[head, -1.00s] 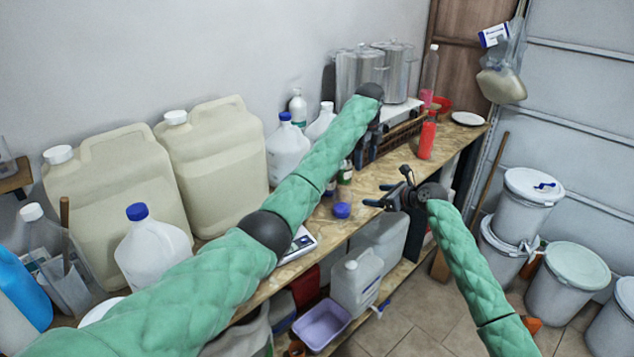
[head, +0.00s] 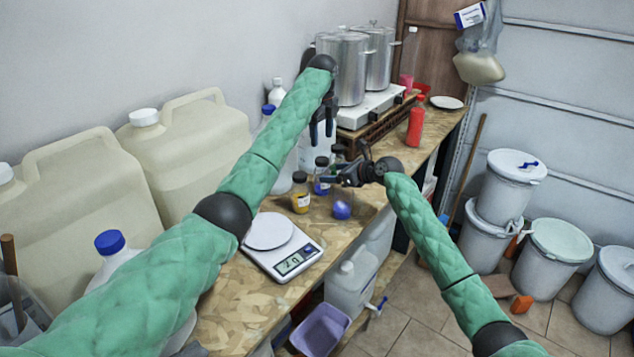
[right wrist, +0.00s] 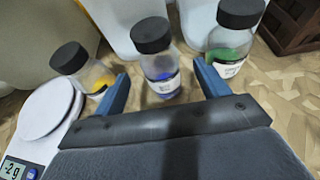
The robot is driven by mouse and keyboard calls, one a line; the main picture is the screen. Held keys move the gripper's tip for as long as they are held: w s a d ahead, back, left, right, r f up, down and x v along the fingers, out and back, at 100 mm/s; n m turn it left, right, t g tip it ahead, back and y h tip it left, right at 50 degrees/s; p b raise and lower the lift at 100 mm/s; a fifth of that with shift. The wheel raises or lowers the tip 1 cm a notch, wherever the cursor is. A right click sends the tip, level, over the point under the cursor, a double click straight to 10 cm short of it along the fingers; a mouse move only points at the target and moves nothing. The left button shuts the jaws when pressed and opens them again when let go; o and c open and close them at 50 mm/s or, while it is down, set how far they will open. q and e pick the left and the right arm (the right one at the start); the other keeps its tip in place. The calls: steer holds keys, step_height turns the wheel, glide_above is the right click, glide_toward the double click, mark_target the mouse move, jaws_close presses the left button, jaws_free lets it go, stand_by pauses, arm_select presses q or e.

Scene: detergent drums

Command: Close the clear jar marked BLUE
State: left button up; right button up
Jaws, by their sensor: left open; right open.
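A clear jar with blue contents and a pale label (right wrist: 160,68) stands upright in the right wrist view, a black cap (right wrist: 152,35) on its mouth; I cannot tell how tight the cap is. The label is too small to read. The jar also shows in the head view (head: 321,186), partly hidden. My right gripper (head: 346,176) is open and empty, low over the table, its fingers pointing towards this jar from either side, apart from it. My left gripper (head: 322,132) is open, higher, pointing down above the jars, holding nothing.
A yellow jar (head: 301,199) and a green jar (right wrist: 231,42), both black-capped, flank it closely. A small blue item (head: 342,210) lies nearer the table edge. A scale (head: 281,246) stands at the front left. Pots on a hotplate (head: 372,107) and a red bottle (head: 416,122) are farther back.

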mark_target(318, 173)
arm_select(q)
steer(key=shift+s+d+r, duration=0.1)
steer(key=shift+d+r, duration=0.05)
arm_select(e)
steer(key=shift+s+d+r, duration=0.1)
steer(key=shift+d, duration=0.05)
steer(key=shift+x, duration=3.95)
